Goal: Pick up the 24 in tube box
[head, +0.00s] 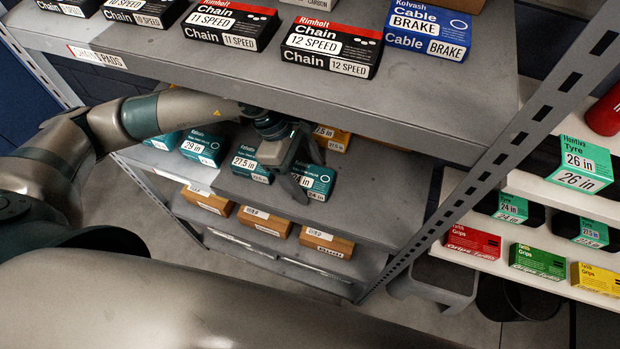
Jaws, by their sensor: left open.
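The 24 in tube box (318,183) is a small teal box with a white label, on the middle shelf at the front edge. Its label is partly covered by my gripper, but "in" and part of a number show. My left gripper (306,178) reaches in under the upper shelf and is open at this box, with its fingers over the box's left part. I cannot tell whether they touch it. My right gripper is not in view.
A 27.5 in box (252,165) and a 29 in box (203,147) stand to the left. The upper shelf (400,98) hangs close above my arm, bearing chain boxes. A slotted post (490,160) rises at right. Brown boxes (265,221) stand below.

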